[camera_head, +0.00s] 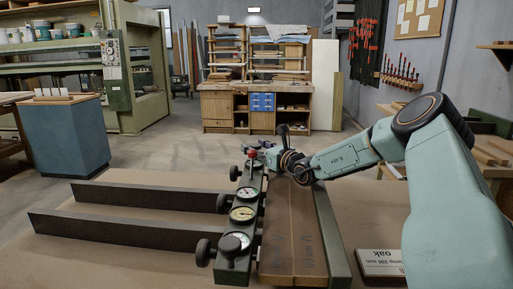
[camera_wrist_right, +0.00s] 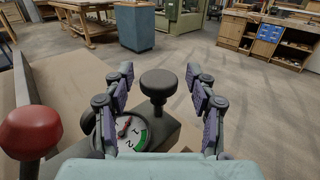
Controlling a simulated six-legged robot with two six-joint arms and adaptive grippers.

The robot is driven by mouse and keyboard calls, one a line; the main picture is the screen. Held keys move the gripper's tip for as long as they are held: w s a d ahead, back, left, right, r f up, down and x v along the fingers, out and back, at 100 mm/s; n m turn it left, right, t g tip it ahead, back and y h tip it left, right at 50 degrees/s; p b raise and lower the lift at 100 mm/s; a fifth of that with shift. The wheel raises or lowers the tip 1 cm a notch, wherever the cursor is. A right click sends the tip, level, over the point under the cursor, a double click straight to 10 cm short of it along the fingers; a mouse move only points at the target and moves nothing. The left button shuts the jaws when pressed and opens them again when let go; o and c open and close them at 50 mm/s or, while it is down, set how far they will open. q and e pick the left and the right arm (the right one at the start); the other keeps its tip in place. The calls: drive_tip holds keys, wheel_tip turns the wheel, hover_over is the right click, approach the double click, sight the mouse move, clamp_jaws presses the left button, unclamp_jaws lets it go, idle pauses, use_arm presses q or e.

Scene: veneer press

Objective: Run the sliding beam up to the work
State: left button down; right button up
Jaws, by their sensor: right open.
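The sliding beam (camera_head: 226,268) is a green bar with several dial gauges along its top and black knobs on its left side. It lies across two dark rails (camera_head: 120,231). The work, brown boards (camera_head: 292,235), lies just right of the beam; I cannot tell whether they touch. My right gripper (camera_head: 266,152) is over the beam's far end. In the right wrist view its fingers (camera_wrist_right: 159,76) stand open on either side of a black knob (camera_wrist_right: 158,84), with no clear contact. A gauge (camera_wrist_right: 126,132) and a red knob (camera_wrist_right: 30,132) are nearby. My left gripper is not in view.
A green fence (camera_head: 331,240) runs along the boards' right side. A white sign (camera_head: 380,262) lies right of it. A blue cabinet (camera_head: 64,138) stands at the left, and a wooden workbench (camera_head: 218,110) at the back. The bed between the rails is clear.

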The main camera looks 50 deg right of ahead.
drive_tip(key=shift+r, duration=0.3)
wheel_tip(320, 180, up, 9)
drive_tip(key=shift+r, duration=0.2)
drive_tip(key=shift+w, duration=0.1)
idle(0.7)
wheel_tip(320, 180, up, 22)
drive_tip(key=p, duration=2.2)
